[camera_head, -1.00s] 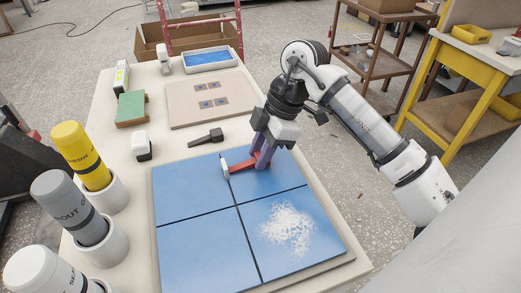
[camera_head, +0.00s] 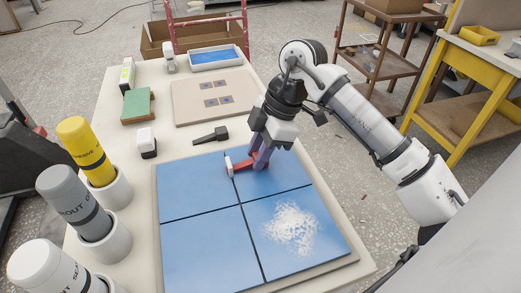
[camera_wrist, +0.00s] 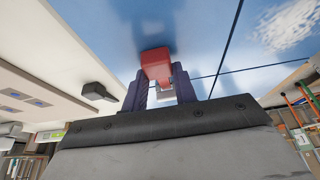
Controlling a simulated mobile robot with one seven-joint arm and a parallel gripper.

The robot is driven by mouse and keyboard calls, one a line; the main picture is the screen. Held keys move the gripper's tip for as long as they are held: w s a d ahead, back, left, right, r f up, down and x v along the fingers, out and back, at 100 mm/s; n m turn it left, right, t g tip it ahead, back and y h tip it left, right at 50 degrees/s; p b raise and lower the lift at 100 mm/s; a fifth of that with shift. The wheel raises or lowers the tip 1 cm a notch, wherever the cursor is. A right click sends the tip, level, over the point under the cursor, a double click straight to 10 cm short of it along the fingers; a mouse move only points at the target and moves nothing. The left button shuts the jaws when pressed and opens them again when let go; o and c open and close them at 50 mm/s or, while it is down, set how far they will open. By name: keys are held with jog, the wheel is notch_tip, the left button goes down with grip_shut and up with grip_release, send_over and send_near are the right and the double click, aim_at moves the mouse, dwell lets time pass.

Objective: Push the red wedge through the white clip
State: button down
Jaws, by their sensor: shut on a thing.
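The red wedge (camera_head: 244,165) lies low over the blue tiles, pointing left in the head view. My gripper (camera_head: 259,162) is shut on its right part, with purple fingers reaching down near the tile surface. The small white clip (camera_head: 229,166) stands upright at the seam between the two far tiles. The wedge's left end is at the clip; I cannot tell how far it is through. In the wrist view the red wedge (camera_wrist: 156,64) shows between the finger ends (camera_wrist: 160,88). A small pale piece there is too unclear to name.
The blue tile panel (camera_head: 205,245) has a white powdery patch on its near right tile. A black-handled tool (camera_head: 211,136) and a white-and-black block (camera_head: 147,143) lie beyond it. Bottles in white holders (camera_head: 111,190) line the left edge. A beige board (camera_head: 190,110) lies farther back.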

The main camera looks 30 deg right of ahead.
aim_at(235, 167)
jog(key=shift+w+a+b, duration=0.2)
jog(key=shift+w+a, duration=0.05)
jog(key=shift+a, duration=0.7)
jog(key=shift+w+a+b, duration=0.2)
jog(key=shift+w+a, duration=0.05)
jog(key=shift+a, duration=0.7)
dwell(0.7)
jog(key=c, duration=1)
grip_release()
jog(key=shift+c, duration=0.2)
jog(key=shift+o, duration=0.4)
jog(key=shift+o, duration=1.3)
jog(key=shift+r, duration=0.1)
jog(key=shift+r+p, duration=1.85)
jog(key=shift+r, duration=1.1)
jog(key=shift+s+f, duration=0.1)
jog(key=shift+s, duration=0.05)
